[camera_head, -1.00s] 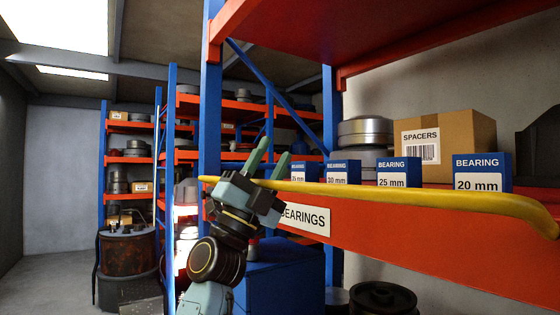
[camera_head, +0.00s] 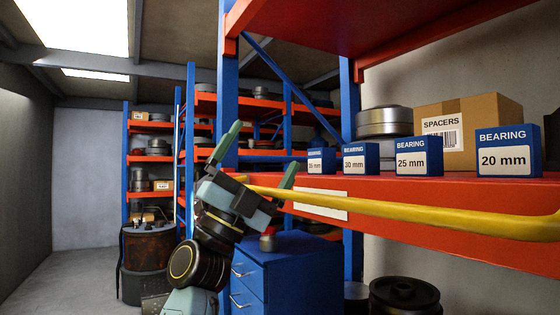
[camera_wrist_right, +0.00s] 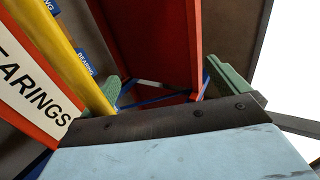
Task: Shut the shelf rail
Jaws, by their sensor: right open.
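The shelf rail (camera_head: 400,208) is a long yellow bar along the front of the orange shelf (camera_head: 470,240). Its right part bends toward the shelf near the right picture edge. My right gripper (camera_head: 266,144) is open at the rail's left end, its green fingers pointing up. The rail end is close to the gripper's palm and partly hidden by it; I cannot tell whether they touch. In the right wrist view the rail (camera_wrist_right: 70,55) runs down to beside the left-hand finger, with nothing seen gripped between the fingers (camera_wrist_right: 165,85). My left gripper is out of view.
Several blue bearing boxes (camera_head: 419,163) and a cardboard spacers box (camera_head: 470,125) stand on the shelf behind the rail. A blue upright (camera_head: 229,70) rises behind the gripper. A blue drawer cabinet (camera_head: 300,275) is below. The aisle floor at left (camera_head: 85,280) is clear.

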